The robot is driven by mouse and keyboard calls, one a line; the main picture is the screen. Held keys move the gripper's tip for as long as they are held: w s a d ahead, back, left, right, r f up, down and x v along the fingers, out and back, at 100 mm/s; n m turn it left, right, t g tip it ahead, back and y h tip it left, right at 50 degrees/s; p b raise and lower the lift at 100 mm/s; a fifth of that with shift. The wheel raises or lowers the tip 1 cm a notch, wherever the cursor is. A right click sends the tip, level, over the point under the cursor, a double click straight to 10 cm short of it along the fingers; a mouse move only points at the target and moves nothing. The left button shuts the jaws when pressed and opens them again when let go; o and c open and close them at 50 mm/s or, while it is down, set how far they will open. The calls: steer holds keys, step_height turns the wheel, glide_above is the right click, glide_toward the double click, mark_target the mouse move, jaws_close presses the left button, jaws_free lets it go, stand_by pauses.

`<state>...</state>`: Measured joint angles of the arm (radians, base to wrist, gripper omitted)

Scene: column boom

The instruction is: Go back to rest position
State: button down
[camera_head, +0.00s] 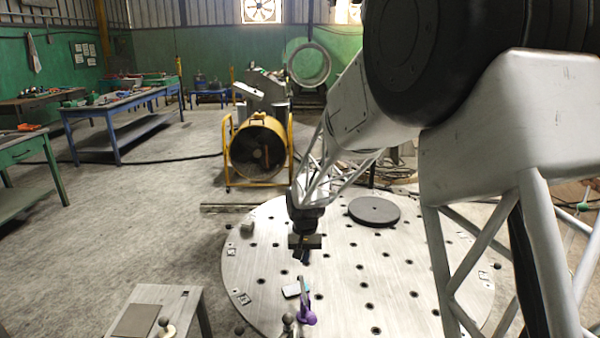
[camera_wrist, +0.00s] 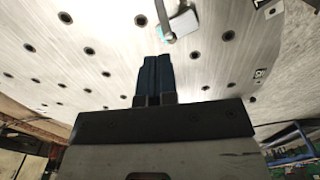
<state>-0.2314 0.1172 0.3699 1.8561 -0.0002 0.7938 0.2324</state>
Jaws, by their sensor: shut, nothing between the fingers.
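My gripper (camera_head: 303,256) hangs over the round metal table (camera_head: 350,265), which has rows of dark holes. In the wrist view my gripper's two dark blue fingers (camera_wrist: 154,78) lie side by side, shut, with nothing visible between them. The table top (camera_wrist: 90,75) shows behind the fingers, apart from them.
On the round table, a dark disc (camera_head: 374,210) lies at the back. A purple object (camera_head: 306,315) and a small pale block (camera_head: 291,291) are near the front. A small side table (camera_head: 150,310) stands at lower left. A yellow fan (camera_head: 258,150) stands behind; the left floor is open.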

steer(key=s+d+r+t, duration=0.1)
steer(key=s+d+r, duration=0.4)
steer(key=s+r, duration=0.35)
steer(key=s+d+r, duration=0.6)
steer(key=s+r, duration=0.1)
steer(key=s, duration=0.3)
steer(key=s+d+r, duration=0.1)
steer(key=s+d, duration=0.2)
steer(key=s, duration=0.8)
steer(key=s+d+r+t, duration=0.1)
steer(key=s+d, duration=0.2)
steer(key=s, duration=0.8)
steer(key=shift+s+r+t, duration=0.2)
steer(key=shift+r+t, duration=0.1)
